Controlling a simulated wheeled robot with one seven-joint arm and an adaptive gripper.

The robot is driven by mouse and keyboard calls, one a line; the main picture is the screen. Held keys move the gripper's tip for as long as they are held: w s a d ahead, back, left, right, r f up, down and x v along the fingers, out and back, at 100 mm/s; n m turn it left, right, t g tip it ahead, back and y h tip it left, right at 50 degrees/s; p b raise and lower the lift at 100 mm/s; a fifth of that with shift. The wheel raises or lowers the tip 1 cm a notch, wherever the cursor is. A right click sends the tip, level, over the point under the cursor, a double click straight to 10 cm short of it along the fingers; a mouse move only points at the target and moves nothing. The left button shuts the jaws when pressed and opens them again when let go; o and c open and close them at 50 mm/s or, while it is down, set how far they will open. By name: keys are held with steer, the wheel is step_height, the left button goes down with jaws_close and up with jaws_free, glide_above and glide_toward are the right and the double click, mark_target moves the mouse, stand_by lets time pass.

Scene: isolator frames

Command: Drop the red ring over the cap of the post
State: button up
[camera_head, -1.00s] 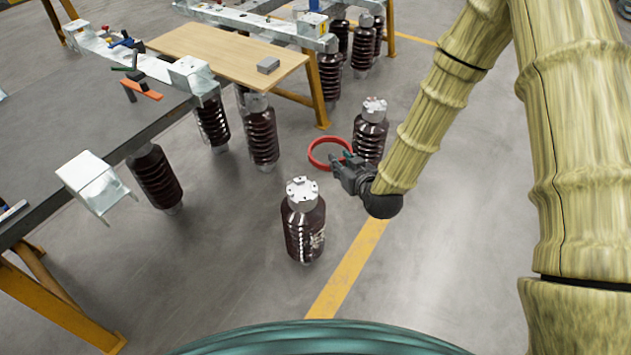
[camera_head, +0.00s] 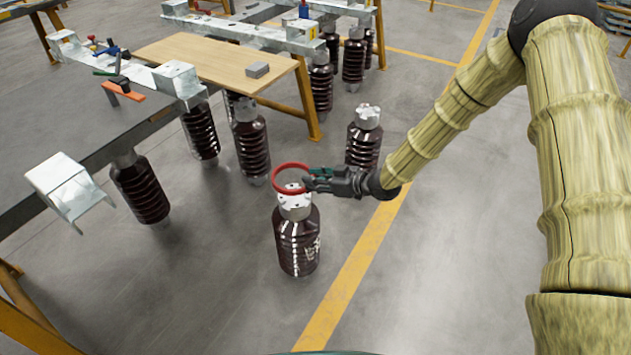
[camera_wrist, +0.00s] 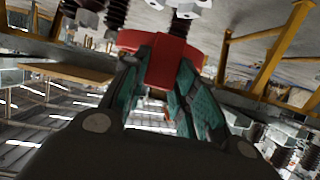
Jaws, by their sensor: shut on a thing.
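My gripper (camera_head: 312,181) is shut on the red ring (camera_head: 275,186), holding it by its right side. The ring also fills the upper middle of the wrist view (camera_wrist: 172,66), between the teal fingers. In the head view the ring overlaps the top of the white cap (camera_head: 295,207) of the nearest post (camera_head: 297,246), a brown ribbed insulator standing upright on the floor. The ring looks above the cap; the exact gap and alignment cannot be told. The wrist view is upside down, with a pale cap (camera_wrist: 186,8) at its top edge.
A second capped post (camera_head: 363,146) stands behind my gripper. A dark table (camera_head: 80,165) with several insulators beside it is on the left. A wooden board (camera_head: 215,58) lies behind. The floor right of the yellow line (camera_head: 345,285) is clear.

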steer(key=shift+s, duration=0.1)
stand_by(0.3)
steer(key=b, duration=0.3)
glide_above(307, 201)
steer(key=s+d, duration=0.2)
steer(key=d, duration=0.1)
steer(key=shift+a+f, duration=0.15)
steer(key=shift+f, duration=2.75)
steer(key=shift+f+b, duration=1.3)
steer(key=shift+f, duration=1.95)
steer(key=shift+r, duration=0.25)
steer(key=shift+r+p, duration=0.65)
steer(key=shift+r, duration=0.1)
